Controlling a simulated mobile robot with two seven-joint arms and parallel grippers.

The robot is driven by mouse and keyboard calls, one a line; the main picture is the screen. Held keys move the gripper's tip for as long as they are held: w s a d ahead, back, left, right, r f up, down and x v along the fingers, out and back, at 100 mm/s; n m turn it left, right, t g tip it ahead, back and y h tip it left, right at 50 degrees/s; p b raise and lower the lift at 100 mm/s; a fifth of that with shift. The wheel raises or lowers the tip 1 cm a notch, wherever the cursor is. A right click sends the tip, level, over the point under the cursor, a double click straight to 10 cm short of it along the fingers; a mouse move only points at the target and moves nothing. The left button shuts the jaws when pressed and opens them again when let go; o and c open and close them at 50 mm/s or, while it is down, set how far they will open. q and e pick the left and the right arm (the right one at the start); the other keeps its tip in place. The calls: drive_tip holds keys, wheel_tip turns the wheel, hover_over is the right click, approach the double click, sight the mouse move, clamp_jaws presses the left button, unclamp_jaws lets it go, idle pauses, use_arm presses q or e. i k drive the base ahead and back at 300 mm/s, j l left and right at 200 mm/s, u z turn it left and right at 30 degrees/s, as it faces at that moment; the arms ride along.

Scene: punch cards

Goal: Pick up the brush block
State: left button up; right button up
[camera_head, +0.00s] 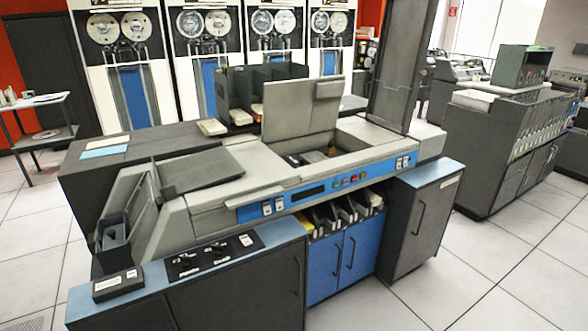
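A large grey card machine (235,188) with a blue front panel fills the middle of the view. Its lid (290,117) stands open over a dark bay (312,157) with small parts inside. A black mat (200,268) lies on the blue-topped cabinet at the front left, with several small dark and light items on it. A small dark box with a white label (118,283) sits left of the mat. I cannot tell which of these small items is the brush block. Neither of my grippers is in view.
A blue-topped grey cabinet (425,215) stands right of the blue doors (345,258). Another dark machine (500,140) stands at the right. Tape drives (203,55) line the back. A small side table (35,100) is at the left. Tiled floor is clear at lower right.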

sight(293, 163)
drive_tip(key=u, duration=0.4)
drive_tip(key=i+l+u, duration=0.1)
drive_tip(key=u, duration=0.25)
drive_tip(key=l+u, duration=0.15)
drive_tip(key=u, duration=0.25)
drive_tip(key=l+u, duration=0.3)
drive_tip(key=i+l+u, duration=0.1)
drive_tip(key=l+u, duration=0.2)
drive_tip(key=l, duration=0.25)
drive_tip(key=k+l+u, duration=0.1)
drive_tip(key=l+u, duration=0.2)
drive_tip(key=l, duration=1.15)
drive_tip(key=k+l+u, duration=0.1)
drive_tip(key=l, duration=0.5)
drive_tip(key=k+l+u, duration=0.1)
drive_tip(key=l, duration=0.5)
